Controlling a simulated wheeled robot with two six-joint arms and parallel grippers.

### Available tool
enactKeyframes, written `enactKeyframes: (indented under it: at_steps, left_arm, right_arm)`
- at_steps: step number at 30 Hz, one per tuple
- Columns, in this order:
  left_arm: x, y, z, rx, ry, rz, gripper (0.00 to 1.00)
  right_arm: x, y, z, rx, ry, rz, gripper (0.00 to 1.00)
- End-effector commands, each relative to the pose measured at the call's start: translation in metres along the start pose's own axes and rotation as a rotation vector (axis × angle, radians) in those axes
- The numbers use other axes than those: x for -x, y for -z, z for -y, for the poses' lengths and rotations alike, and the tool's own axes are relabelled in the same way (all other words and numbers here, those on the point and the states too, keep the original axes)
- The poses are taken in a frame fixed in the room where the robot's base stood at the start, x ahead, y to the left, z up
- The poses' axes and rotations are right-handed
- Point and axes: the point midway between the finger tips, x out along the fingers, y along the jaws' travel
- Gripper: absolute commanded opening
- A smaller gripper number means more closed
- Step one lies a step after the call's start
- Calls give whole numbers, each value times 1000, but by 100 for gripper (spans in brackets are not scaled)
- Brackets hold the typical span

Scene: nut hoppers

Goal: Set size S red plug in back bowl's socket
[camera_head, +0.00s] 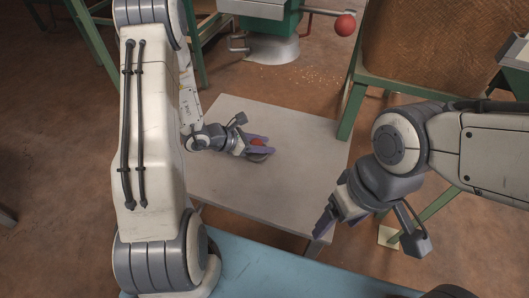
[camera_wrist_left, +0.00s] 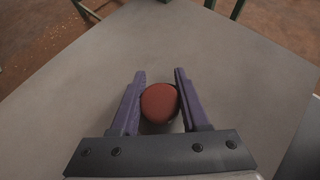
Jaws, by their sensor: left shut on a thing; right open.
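My left gripper (camera_head: 266,145) is over the pale grey table, with its purple fingers around a red-topped plug (camera_head: 257,142). In the left wrist view the rounded red plug (camera_wrist_left: 160,102) sits between the two fingers (camera_wrist_left: 160,80), and the gripper is shut on it. A small grey part shows just under the fingers in the head view; I cannot tell whether it belongs to the plug or is a separate thing. My right gripper (camera_head: 325,222) is open and empty, off the table's right front corner. I cannot make out a bowl's socket.
The grey table (camera_head: 225,190) is otherwise clear. Behind it stands a green machine (camera_head: 270,22) with a rounded metal part (camera_head: 271,49) and a red ball knob (camera_head: 345,25). A blue surface (camera_head: 270,270) lies in front.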

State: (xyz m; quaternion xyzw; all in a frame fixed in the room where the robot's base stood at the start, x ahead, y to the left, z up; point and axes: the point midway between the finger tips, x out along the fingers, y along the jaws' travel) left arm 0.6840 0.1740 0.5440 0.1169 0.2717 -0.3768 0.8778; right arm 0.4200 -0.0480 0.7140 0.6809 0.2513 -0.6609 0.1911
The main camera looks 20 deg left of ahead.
Motion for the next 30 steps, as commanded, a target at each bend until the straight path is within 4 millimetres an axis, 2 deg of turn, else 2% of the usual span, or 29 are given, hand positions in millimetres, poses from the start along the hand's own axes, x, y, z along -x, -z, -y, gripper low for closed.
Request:
enactKeyframes:
  at_steps: [6, 18, 19, 21, 30]
  left_arm:
    - [-20, 28, 1, 3, 1, 1, 0]
    - [-23, 32, 1, 0, 0, 1, 0]
    - [-22, 32, 1, 1, 1, 0, 53]
    - [-22, 31, 1, 1, 1, 0, 75]
    - [-22, 30, 1, 1, 1, 0, 75]
  right_arm:
    - [-16, -1, -1, 0, 0, 0, 76]
    - [-19, -1, -1, 0, 0, 0, 76]
    - [-18, -1, -1, 0, 0, 0, 76]
    - [-17, -1, -1, 0, 0, 0, 76]
    - [-17, -1, -1, 0, 0, 0, 76]
